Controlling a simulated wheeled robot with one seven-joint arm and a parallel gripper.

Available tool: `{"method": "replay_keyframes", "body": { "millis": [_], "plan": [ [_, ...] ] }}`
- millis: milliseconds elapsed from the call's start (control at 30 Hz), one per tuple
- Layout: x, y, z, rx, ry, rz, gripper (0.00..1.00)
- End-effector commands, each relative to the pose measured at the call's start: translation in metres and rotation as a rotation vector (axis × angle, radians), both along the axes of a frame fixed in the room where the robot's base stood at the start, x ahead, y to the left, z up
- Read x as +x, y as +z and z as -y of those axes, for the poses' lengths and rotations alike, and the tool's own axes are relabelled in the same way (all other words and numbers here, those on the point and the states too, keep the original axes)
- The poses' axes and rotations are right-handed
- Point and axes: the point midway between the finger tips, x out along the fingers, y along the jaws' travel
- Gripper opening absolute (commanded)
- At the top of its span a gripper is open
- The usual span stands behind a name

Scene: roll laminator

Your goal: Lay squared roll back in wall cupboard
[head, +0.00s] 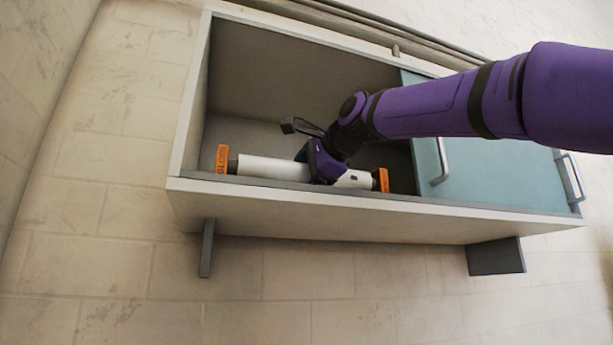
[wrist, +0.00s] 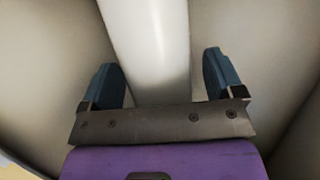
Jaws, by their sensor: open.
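The roll (head: 268,168) is a white cylinder with orange square end caps (head: 222,159). It lies lengthwise on the floor of the wall cupboard (head: 330,203), close behind the front lip. My gripper (head: 318,172) is inside the cupboard at the roll, right of its middle, and covers part of it. In the wrist view the white roll (wrist: 150,45) runs between the two blue fingers of my gripper (wrist: 163,82). The fingers are open, with a gap on each side of the roll. The cupboard's left half is open.
A blue-grey sliding door (head: 510,180) with upright handles (head: 441,160) covers the cupboard's right part. My arm reaches in from the right across that door. Brackets (head: 207,248) stand below the cupboard. Free cupboard floor lies behind the roll.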

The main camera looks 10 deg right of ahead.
Motion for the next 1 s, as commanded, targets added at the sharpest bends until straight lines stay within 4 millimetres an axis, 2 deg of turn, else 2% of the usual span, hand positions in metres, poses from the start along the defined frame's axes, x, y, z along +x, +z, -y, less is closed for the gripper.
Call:
{"method": "replay_keyframes", "body": {
  "millis": [67,167,600,800,1000],
  "plan": [
    [0.0,0.003,0.0,0.0,0.0,0.0,0.87],
    [-0.011,0.008,0.006,-0.001,-0.003,0.002,0.87],
    [-0.079,0.035,0.045,0.001,0.0,0.002,0.87],
    [-0.095,0.041,0.055,0.001,0.001,0.001,0.87],
    [-0.099,0.043,0.058,0.0,0.0,0.0,0.87]
  ]
}}
